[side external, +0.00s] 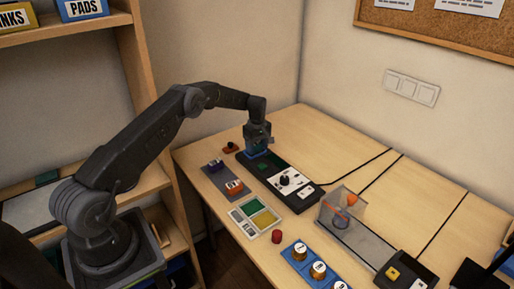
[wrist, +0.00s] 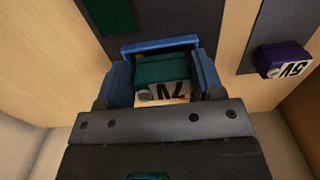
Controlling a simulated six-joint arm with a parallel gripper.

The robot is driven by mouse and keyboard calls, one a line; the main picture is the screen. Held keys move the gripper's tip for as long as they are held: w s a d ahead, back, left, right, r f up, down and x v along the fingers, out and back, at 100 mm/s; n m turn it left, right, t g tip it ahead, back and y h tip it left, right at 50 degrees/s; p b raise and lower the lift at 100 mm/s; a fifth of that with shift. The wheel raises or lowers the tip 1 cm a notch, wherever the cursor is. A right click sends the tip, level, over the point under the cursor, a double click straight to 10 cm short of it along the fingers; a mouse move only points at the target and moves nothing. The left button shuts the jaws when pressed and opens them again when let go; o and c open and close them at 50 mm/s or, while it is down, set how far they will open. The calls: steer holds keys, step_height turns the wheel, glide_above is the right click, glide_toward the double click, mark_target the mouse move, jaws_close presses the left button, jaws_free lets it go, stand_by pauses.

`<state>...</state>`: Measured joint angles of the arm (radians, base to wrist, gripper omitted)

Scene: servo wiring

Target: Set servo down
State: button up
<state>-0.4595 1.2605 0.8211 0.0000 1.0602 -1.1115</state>
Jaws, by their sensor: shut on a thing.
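My gripper (side external: 258,138) points down over the far-left end of a black board (side external: 247,163). In the wrist view it is shut on a green block (wrist: 160,68) with a white label that seems to read 7V, most likely the servo. Blue parts lie on both sides of the block, and a blue bar (wrist: 160,45) crosses just beyond it; I cannot tell whether these are the jaws or a holder on the board. In the side view the block is mostly hidden by my gripper, so contact with the board cannot be told.
A purple block marked 5V (wrist: 285,62) and an orange block (side external: 234,187) sit on a grey strip left of the board. Nearer are a tray of coloured pads (side external: 241,219), a red cylinder (side external: 277,237) and a blue rack (side external: 300,268).

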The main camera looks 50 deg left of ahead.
steer(key=shift+f, duration=0.4)
steer(key=shift+f, duration=0.15)
steer(key=o, duration=0.9)
steer(key=shift+o, duration=0.2)
